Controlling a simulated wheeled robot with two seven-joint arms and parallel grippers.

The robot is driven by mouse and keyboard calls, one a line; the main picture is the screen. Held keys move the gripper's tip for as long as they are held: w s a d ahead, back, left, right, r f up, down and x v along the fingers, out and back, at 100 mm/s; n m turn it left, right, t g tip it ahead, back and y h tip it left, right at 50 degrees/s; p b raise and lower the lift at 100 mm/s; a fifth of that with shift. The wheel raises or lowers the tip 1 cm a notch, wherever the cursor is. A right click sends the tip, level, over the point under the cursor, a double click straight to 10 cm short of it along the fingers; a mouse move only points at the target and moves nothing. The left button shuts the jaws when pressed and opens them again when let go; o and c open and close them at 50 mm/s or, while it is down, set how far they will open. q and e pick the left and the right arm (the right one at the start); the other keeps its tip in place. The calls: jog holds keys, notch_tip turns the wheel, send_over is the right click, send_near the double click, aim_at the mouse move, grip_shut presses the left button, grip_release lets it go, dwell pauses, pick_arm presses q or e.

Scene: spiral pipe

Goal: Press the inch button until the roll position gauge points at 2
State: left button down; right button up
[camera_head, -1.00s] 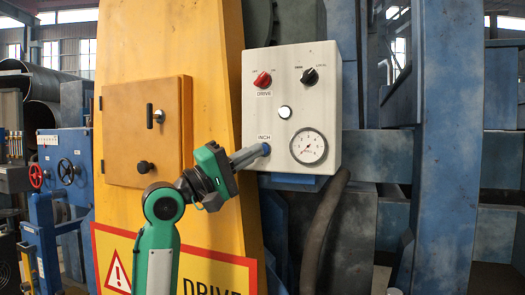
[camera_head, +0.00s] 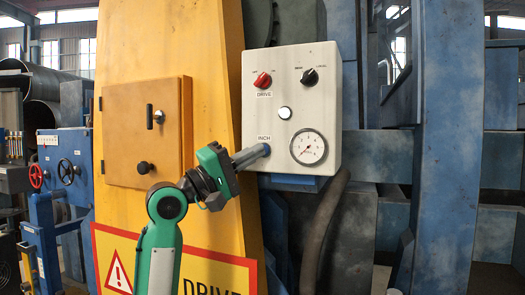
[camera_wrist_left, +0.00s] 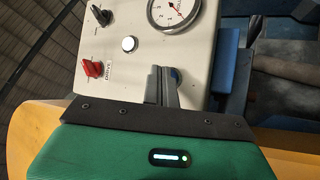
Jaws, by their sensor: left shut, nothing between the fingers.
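The white control box (camera_head: 328,95) is mounted beside the yellow panel. The INCH label (camera_head: 264,137) is at its lower left, with a blue round part (camera_head: 266,149) just below it that looks like the inch button. My left gripper (camera_head: 262,152) is shut and empty, its fingertips at this blue part; I cannot tell whether it is pressed in. The roll position gauge (camera_head: 308,147) is to its right; its thin needle is too small to read surely. In the left wrist view the shut fingers (camera_wrist_left: 175,75) reach the box beside the gauge (camera_wrist_left: 174,12). My right gripper is not in view.
The box also carries a red drive switch (camera_head: 262,80), a black selector (camera_head: 310,76) and a white round button (camera_head: 285,113). A yellow cabinet door (camera_head: 145,130) is on the left. A dark hose (camera_head: 322,225) hangs below the box.

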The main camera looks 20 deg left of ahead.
pick_arm(q)
jog(key=shift+w, duration=0.35)
dwell(0.7)
jog(key=shift+s, duration=0.8)
jog(key=shift+s+d+p, duration=0.2)
jog(key=shift+s+p, duration=0.1)
jog(key=shift+s, duration=2.15)
dwell(1.1)
